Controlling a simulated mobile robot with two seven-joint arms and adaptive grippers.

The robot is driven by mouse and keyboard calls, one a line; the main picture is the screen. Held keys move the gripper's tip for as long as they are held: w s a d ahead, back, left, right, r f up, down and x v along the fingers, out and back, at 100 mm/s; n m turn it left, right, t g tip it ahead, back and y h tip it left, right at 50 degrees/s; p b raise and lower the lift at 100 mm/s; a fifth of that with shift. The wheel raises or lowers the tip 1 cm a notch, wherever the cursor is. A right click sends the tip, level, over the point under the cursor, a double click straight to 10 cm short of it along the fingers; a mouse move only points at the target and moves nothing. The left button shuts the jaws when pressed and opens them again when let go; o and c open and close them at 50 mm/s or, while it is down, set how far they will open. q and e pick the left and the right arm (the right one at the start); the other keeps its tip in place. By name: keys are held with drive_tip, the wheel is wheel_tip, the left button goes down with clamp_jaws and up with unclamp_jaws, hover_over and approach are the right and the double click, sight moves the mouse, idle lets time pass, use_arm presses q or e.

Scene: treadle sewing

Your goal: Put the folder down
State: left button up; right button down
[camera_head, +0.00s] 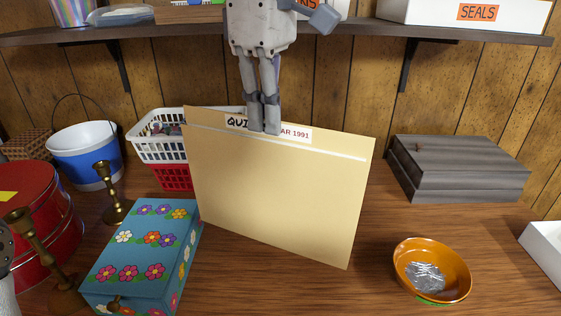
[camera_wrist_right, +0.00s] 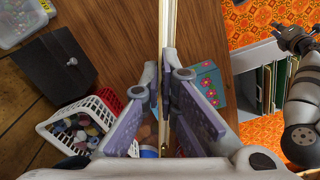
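The tan folder (camera_head: 275,190) hangs upright and slightly tilted, with a label reading "QUI… AR 1991" along its top edge. My right gripper (camera_head: 265,130) is shut on that top edge, covering part of the label. In the right wrist view the folder (camera_wrist_right: 168,25) shows edge-on between the fingers of my right gripper (camera_wrist_right: 167,100). I cannot tell whether its lower edge touches the wooden table (camera_head: 320,290). My left gripper (camera_wrist_right: 293,38) shows at the upper right of the wrist view, apart from the folder, its fingers spread and empty.
A flowered blue box (camera_head: 140,255) stands just left of the folder, and a white-and-red basket (camera_head: 165,150) behind it. Brass candlesticks (camera_head: 112,190), a red tin (camera_head: 40,220) and a blue bucket (camera_head: 85,160) crowd the left. An orange bowl (camera_head: 450,255) and grey wooden box (camera_head: 455,170) stand right.

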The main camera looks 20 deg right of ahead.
drive_tip(key=w+d+f, duration=0.2)
drive_tip(key=d+f, duration=0.2)
drive_tip(key=f, duration=0.5)
drive_tip(key=shift+d, duration=0.2)
drive_tip(key=c, duration=1.8)
unclamp_jaws()
drive_tip(key=shift+f, duration=0.1)
wheel_tip(320, 180, up, 12)
drive_tip(key=shift+w, duration=0.1)
